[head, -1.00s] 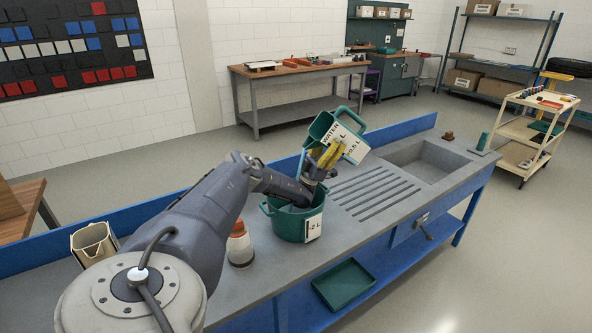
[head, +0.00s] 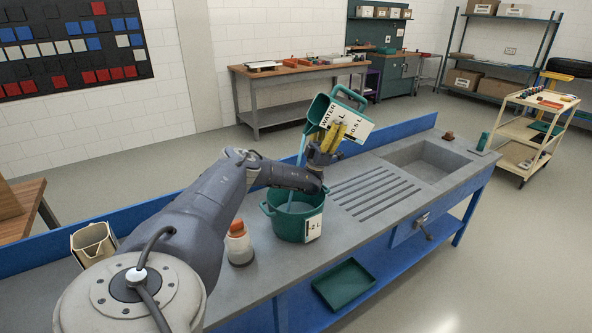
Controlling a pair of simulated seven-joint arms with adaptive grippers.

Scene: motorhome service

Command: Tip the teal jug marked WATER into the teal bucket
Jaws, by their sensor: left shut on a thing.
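The teal jug (head: 316,107) with a white WATER label is tipped steeply to the left above the bench, its mouth facing left. My left gripper (head: 330,143), with yellow fingers, is shut on the jug. A pale blue stream (head: 301,150) falls from the jug's mouth toward the teal bucket (head: 291,227). The bucket stands upright on the bench below, with a white label on its side and pale liquid showing inside. My left wrist passes just above the bucket's back rim and hides part of it. My right gripper is not in the view.
A bottle with an orange cap (head: 238,243) stands left of the bucket. A beige container (head: 94,243) is at the far left. Drain grooves (head: 375,190) and a sink (head: 428,163) lie to the right. A teal tray (head: 343,285) is on the lower shelf.

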